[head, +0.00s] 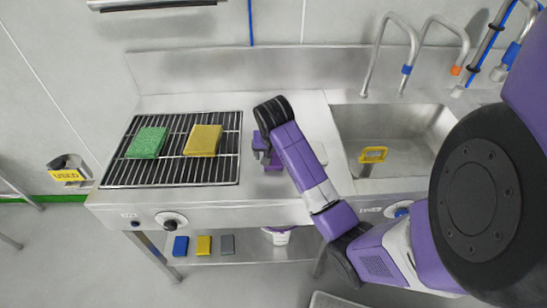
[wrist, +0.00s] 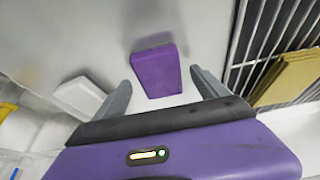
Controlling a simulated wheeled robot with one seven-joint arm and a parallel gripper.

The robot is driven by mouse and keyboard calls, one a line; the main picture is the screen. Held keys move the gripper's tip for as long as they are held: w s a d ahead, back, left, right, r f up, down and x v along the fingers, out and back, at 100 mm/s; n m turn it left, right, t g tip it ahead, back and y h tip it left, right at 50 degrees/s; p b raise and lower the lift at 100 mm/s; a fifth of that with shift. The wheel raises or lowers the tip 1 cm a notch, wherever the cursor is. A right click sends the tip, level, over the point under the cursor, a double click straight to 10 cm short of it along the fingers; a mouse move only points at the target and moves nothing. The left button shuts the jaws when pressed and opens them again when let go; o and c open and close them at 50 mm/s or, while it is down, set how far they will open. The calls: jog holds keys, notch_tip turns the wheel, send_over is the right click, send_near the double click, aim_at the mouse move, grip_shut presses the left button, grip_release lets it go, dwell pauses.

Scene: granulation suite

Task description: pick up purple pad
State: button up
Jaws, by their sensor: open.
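The purple pad (wrist: 157,72) shows in the wrist view as a small block lying on a pale surface. It sits ahead of my gripper (wrist: 161,80), between the lines of its two grey fingers. The fingers are spread apart with clear space on both sides of the pad, and nothing is held. In the head view my gripper (head: 262,156) is over the steel counter between the rack and the sink. The arm hides most of that spot, and I cannot clearly tell the pad from my purple gripper there.
A wire rack (head: 170,178) at left holds a green pad (head: 147,142) and a yellow pad (head: 203,140). The sink (head: 398,122) at right has a yellow-handled item (head: 373,155). A white block (wrist: 80,97) lies left of my fingers. Small blocks sit on the lower shelf (head: 250,248).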

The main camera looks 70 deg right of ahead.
jog(key=shift+d+f, duration=0.1)
jog(key=shift+f, duration=0.2)
jog(key=c, duration=1.5)
